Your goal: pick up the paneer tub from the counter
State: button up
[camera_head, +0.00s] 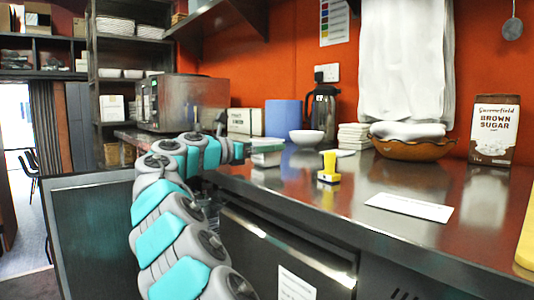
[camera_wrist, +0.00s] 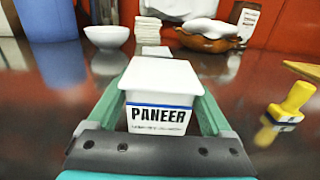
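The paneer tub (camera_wrist: 160,105) is a white tub with a wide pale lid and a label reading PANEER. It stands upright in the middle of the wrist view, its label facing me. My gripper (camera_wrist: 162,95) has one green finger on each side of it, and the fingers look spread, with narrow gaps beside the tub's body. The far parts of the fingers are partly hidden by the lid. In the head view my gripper (camera_head: 267,152) is over the counter's left front part, and the tub is hard to make out there.
A white bowl (camera_head: 306,137), a blue cylinder (camera_head: 283,118) and a flask (camera_head: 322,110) stand behind. A white card (camera_head: 409,207) lies farther right. A microwave (camera_head: 183,103) is at left.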

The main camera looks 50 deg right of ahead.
jog(key=c, duration=1)
